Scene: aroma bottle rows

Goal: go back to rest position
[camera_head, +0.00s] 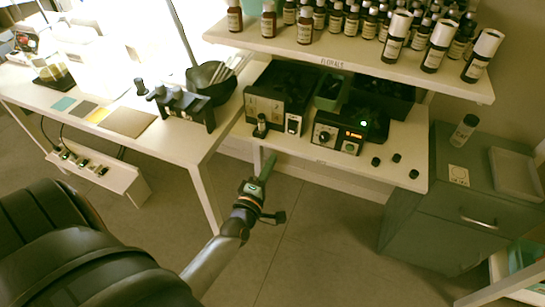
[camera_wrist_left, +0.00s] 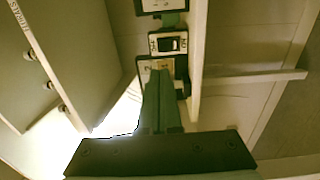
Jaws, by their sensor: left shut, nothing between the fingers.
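My left gripper (camera_head: 266,168) reaches up from the lower left in the head view. Its fingers are shut with nothing between them, over the floor in front of the lower bench shelf. In the left wrist view the closed fingers (camera_wrist_left: 160,105) point up the picture towards a small box with a black switch (camera_wrist_left: 172,44). I cannot tell from this view how far they are from it. My right gripper does not show in either view.
A white shelf (camera_head: 275,42) holds rows of brown bottles, above a lower bench (camera_head: 380,185) with devices (camera_head: 338,134). A white table (camera_head: 190,145) stands left. A grey drawer cabinet (camera_head: 440,225) stands right, bearing a bottle (camera_head: 464,130). The floor (camera_head: 320,250) between is open.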

